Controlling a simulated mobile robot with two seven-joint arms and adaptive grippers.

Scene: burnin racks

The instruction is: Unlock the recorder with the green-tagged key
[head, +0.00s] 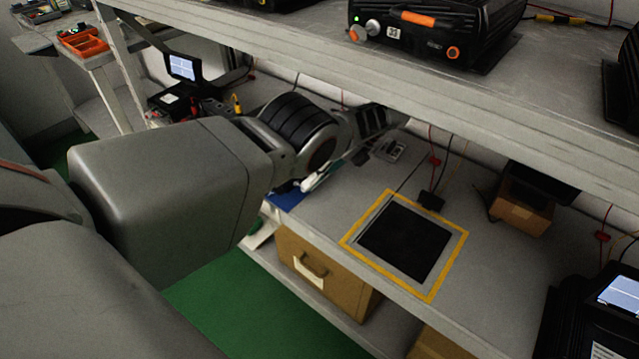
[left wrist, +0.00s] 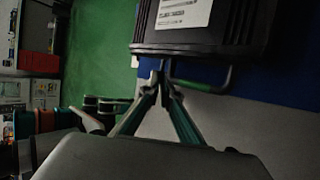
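The left wrist view shows a dark recorder-like case (left wrist: 205,25) with a white label, next to a blue mat (left wrist: 292,60). A green bar (left wrist: 212,87), which looks like a handle, sticks out from its near side. My left gripper (left wrist: 163,75) has its fingertips together close to that side, left of the green bar. I cannot tell if they touch the case. No key or tag can be made out; anything small between the tips is too dark to tell. In the head view my left arm hides the fingertips and most of the blue mat (head: 287,200). My right gripper is out of view.
An upper shelf (head: 500,110) overhangs the arm and carries a black unit (head: 430,35) with an orange handle. A yellow-bordered black pad (head: 405,240) lies clear on the lower shelf. A screen (head: 183,68) stands at the back left; another unit (head: 600,310) stands at lower right.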

